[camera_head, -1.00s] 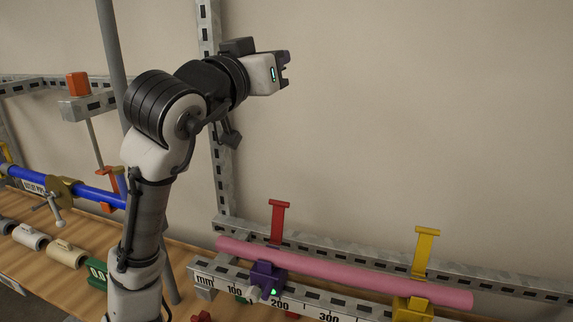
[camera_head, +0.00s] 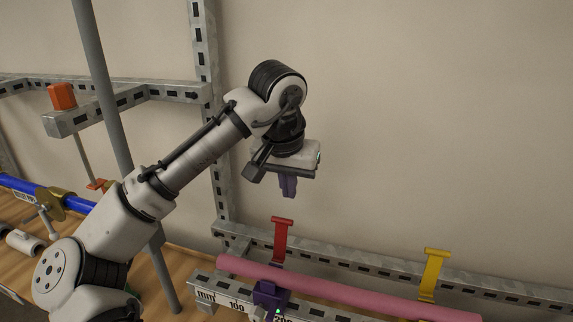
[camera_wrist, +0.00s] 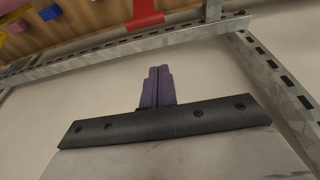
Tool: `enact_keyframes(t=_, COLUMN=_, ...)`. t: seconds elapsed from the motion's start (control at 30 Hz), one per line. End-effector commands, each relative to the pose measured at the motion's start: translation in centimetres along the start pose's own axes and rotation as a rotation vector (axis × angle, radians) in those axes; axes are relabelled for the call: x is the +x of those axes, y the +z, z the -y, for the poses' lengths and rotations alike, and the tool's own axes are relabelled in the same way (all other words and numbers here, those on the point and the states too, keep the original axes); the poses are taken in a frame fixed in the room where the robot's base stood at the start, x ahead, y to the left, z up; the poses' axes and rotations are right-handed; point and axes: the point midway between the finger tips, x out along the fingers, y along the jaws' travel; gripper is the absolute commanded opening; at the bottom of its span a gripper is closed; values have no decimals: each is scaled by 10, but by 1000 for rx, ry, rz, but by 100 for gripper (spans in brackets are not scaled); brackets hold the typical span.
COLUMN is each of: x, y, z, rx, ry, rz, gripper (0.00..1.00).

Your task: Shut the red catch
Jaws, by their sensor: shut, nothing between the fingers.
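The red catch (camera_head: 281,239) stands upright behind the pink pipe (camera_head: 350,288), with its wide tab at the top, in the head view. In the wrist view a red part, likely the catch (camera_wrist: 145,12), shows at the top edge, beyond the fingertips. My gripper (camera_head: 289,194) points down above the red catch, clear of it, with its purple fingers together and empty. The fingers also show pressed together in the wrist view (camera_wrist: 158,72). A purple block (camera_head: 270,294) sits at the pipe below the catch.
A yellow catch (camera_head: 435,272) stands upright farther right along the pipe. A slotted metal upright (camera_head: 210,120) and a grey pole (camera_head: 108,100) stand left of my gripper. The mm scale rail (camera_head: 222,292) runs in front of the pipe. The space right of my gripper is clear.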

Motion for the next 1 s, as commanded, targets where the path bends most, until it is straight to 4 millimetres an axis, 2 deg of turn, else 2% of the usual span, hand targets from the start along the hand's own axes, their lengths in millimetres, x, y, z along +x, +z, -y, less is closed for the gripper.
enact_keyframes(t=0.13, x=30, y=0, z=0, rx=0, ry=1, rz=1, gripper=0)
enact_keyframes(t=0.2, x=20, y=12, z=2, rx=-1, ry=-2, rz=-3, gripper=0)
enact_keyframes(t=0.43, x=15, y=34, z=0, rx=0, ry=0, rz=-3, gripper=0)
enact_keyframes(t=1.0, x=16, y=36, z=1, rx=0, ry=1, rz=-15, gripper=0)
